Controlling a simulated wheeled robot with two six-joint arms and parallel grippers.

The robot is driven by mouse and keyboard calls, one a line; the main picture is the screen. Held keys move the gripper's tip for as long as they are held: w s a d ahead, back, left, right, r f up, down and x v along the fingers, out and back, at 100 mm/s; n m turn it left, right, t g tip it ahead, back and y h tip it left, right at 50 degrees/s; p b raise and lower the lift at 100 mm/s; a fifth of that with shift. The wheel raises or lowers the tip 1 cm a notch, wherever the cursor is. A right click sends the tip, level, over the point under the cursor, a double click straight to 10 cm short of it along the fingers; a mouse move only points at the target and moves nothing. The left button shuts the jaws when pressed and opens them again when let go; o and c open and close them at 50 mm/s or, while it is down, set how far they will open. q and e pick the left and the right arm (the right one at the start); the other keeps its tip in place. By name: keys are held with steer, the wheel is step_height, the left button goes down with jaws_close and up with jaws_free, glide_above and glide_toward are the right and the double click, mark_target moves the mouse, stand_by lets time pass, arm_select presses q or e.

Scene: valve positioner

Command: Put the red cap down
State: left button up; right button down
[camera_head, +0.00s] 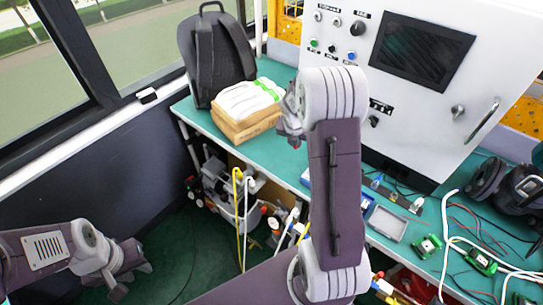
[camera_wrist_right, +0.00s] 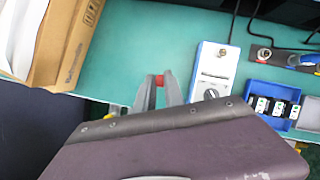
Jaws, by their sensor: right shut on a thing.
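The red cap (camera_wrist_right: 159,81) shows in the right wrist view as a small red piece between the tips of my right gripper (camera_wrist_right: 158,88). The gripper is shut on it, over the teal bench top (camera_wrist_right: 140,45). I cannot tell whether the cap touches the bench. My left gripper (camera_head: 130,268) is at the lower left, away from the bench; its fingers are too unclear to judge.
A cardboard box (camera_wrist_right: 70,45) lies left of the right gripper. A white-and-blue device with a knob (camera_wrist_right: 213,68) and a blue tray (camera_wrist_right: 262,88) lie to the right. A black backpack (camera_head: 215,55) and a white control cabinet (camera_head: 410,100) stand on the bench. Bench between box and device is clear.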

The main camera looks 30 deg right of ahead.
steer(key=d+r, duration=0.1)
steer(key=d, duration=0.2)
steer(key=b, duration=0.2)
glide_above(272, 156)
steer(key=f, duration=0.4)
steer(key=a+f, duration=0.1)
steer(key=f, duration=0.2)
steer(key=shift+s, duration=0.4)
steer(key=shift+f+b, duration=0.55)
steer(key=shift+f, duration=1.4)
steer(key=shift+s+f, duration=0.1)
steer(key=c, duration=1.4)
jaws_free()
steer(key=shift+c, duration=0.2)
